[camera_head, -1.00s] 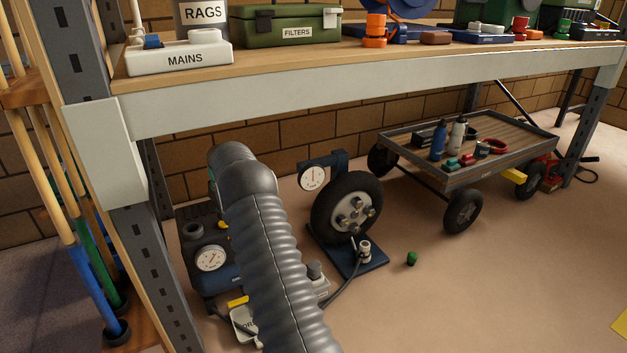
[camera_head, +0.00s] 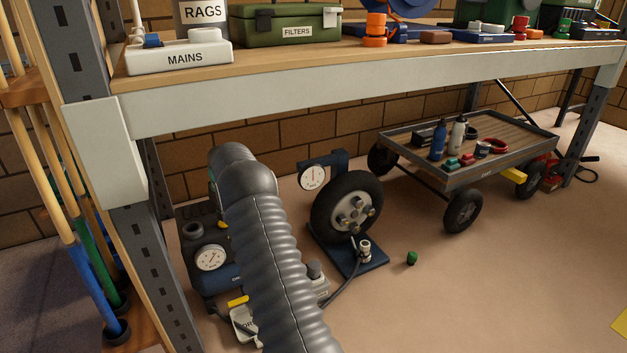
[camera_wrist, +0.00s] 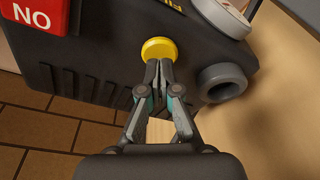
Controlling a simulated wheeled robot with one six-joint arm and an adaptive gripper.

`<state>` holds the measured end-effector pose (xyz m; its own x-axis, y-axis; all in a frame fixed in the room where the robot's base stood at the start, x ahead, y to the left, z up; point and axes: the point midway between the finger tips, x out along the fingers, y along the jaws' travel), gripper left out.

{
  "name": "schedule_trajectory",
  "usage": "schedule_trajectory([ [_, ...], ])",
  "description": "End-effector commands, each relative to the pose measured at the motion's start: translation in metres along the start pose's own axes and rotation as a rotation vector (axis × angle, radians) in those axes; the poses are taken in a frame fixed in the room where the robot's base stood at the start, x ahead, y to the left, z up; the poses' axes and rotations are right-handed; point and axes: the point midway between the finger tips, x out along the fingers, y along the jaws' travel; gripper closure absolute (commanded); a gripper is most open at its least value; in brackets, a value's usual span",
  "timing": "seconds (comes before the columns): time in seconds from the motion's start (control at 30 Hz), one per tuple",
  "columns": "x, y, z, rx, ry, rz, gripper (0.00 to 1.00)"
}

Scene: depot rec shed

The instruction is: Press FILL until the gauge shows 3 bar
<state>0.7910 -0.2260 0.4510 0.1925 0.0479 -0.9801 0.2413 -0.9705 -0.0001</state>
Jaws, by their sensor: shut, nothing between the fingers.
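A round yellow button (camera_wrist: 159,49) is on a dark housing (camera_wrist: 95,70) in the wrist view. Part of a yellow label, cut off by the top edge, shows above it. My gripper (camera_wrist: 158,66) is shut and empty, its fingertips overlapping the button's lower edge; I cannot tell whether they press it. A white-faced gauge (camera_head: 313,177) stands beside the black wheel (camera_head: 347,207) in the head view, its needle roughly upright. Another gauge (camera_head: 210,257) is on the blue and black machine at left. The scale figures are too small to read. My arm hides my gripper in the head view.
The shelf edge (camera_head: 380,83) lies above, with a grey post (camera_head: 130,200) at left. A loaded cart (camera_head: 490,175) stands right. The front right floor is mostly clear.

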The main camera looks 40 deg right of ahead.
Motion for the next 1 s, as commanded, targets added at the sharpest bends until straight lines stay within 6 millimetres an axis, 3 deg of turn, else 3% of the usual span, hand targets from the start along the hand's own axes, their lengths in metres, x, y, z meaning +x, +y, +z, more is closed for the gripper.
schedule_trajectory([
  [0.73,0.020,0.000,0.004,0.000,0.000,0.000,1.00],
  [1.0,0.013,0.000,0.003,0.000,0.000,0.000,1.00],
])
